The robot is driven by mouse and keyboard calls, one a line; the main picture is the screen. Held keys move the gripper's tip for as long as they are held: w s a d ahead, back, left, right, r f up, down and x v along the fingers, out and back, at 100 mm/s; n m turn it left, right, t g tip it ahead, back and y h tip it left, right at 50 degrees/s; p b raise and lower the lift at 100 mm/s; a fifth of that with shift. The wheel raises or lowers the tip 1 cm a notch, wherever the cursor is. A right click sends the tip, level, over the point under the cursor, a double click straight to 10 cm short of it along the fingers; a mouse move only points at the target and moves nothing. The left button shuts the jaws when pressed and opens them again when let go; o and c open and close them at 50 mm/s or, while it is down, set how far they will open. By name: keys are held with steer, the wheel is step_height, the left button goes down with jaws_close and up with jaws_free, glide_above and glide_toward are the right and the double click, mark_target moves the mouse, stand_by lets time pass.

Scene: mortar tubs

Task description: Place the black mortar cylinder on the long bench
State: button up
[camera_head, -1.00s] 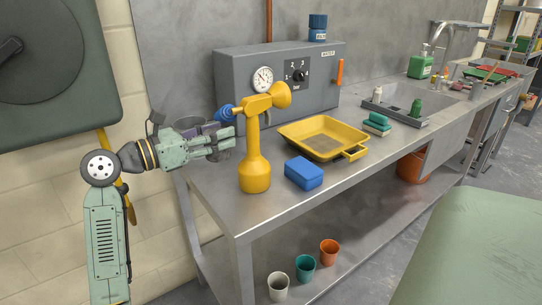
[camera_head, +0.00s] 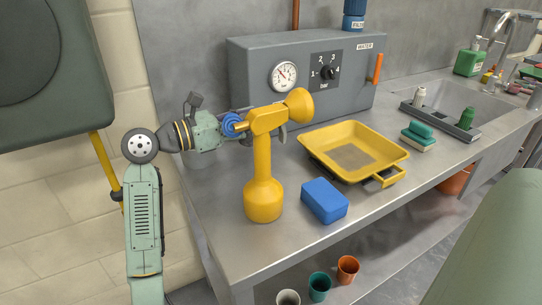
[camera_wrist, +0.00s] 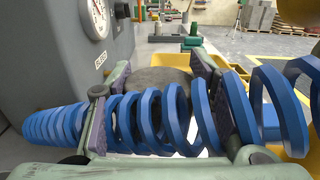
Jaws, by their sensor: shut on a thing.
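My gripper (camera_head: 226,130) is over the left end of the long bench (camera_head: 226,240), in front of the grey gauge box and largely behind a yellow sprayer. In the wrist view its two pads (camera_wrist: 160,88) are shut on a dark grey rounded thing, which I take to be the mortar cylinder (camera_wrist: 162,76). Only its upper part shows there. In the head view the sprayer hides the held thing. I cannot tell whether the cylinder touches the bench.
The yellow sprayer (camera_head: 263,190) stands close in front of my gripper. A blue block (camera_head: 324,200), a yellow tray (camera_head: 350,146) and green sponges (camera_head: 418,136) lie to the right. The gauge box (camera_head: 300,50) stands behind. Bare bench shows at the front left.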

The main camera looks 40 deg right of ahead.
step_height(320, 180, down, 8)
steer(key=shift+r+p, duration=0.1)
steer(key=shift+p, duration=0.85)
steer(key=shift+f, duration=0.2)
steer(key=shift+f+b, duration=0.2)
steer(key=shift+b, duration=0.15)
steer(key=o, duration=1.6)
steer(key=shift+r, duration=0.2)
